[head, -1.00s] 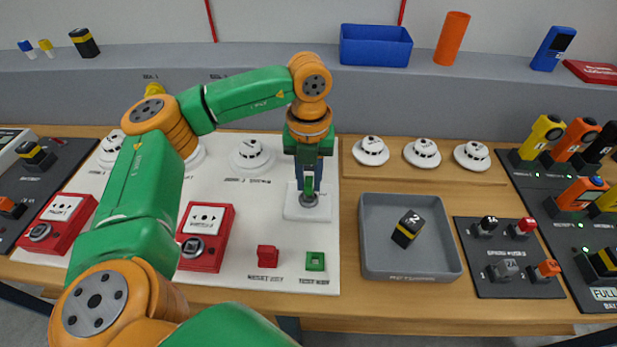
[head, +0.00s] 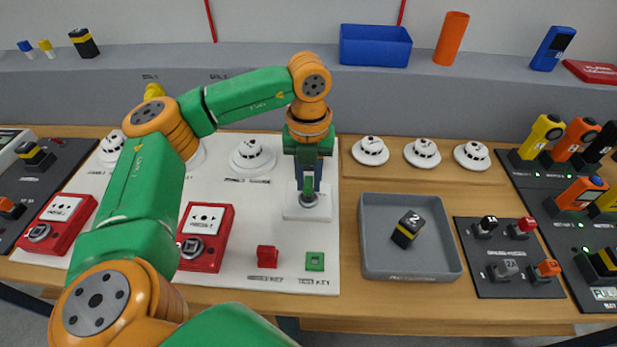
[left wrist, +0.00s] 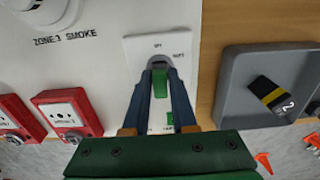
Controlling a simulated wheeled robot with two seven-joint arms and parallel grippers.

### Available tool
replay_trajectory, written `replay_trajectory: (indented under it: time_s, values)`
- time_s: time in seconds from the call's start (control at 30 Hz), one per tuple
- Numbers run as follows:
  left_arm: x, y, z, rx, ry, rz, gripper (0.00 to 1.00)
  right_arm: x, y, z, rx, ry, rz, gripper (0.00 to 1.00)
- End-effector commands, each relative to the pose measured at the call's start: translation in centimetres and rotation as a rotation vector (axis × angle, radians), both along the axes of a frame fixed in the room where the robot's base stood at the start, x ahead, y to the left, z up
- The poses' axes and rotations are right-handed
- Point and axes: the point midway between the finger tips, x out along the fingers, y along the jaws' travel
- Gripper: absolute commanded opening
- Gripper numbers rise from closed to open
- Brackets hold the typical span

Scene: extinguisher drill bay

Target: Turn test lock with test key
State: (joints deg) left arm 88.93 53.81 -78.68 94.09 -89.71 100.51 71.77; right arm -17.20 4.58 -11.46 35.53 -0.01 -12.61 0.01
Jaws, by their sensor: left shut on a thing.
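The test lock is a white plate (head: 293,212) with a round grey lock, at the right end of the white board. The green test key (head: 309,200) stands upright at the lock. My left gripper (head: 308,187) is above it, its dark blue fingers shut on the key's head. In the left wrist view the fingers (left wrist: 163,78) hold the key (left wrist: 160,86) over the lock on its plate (left wrist: 134,50). Labels show at the plate's top and right. The fingers hide most of the lock and where the key enters. My right gripper is not in view.
A green key holder (head: 315,262) and a red reset key (head: 267,256) are at the board's front edge. A grey tray (head: 410,273) with a black-and-yellow block (head: 407,229) lies to the right. Red call points (head: 204,232) and smoke detectors (head: 252,156) are to the left.

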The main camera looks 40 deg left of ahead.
Motion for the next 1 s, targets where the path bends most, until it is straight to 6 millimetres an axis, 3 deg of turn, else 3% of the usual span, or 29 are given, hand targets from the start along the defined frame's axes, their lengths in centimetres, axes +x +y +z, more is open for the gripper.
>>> replay_trajectory:
  time_s: [1.0]
  values:
    - [0.0, 0.0, -1.5, -0.001, 0.001, 0.000, 0.00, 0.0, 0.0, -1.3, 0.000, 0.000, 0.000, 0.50]
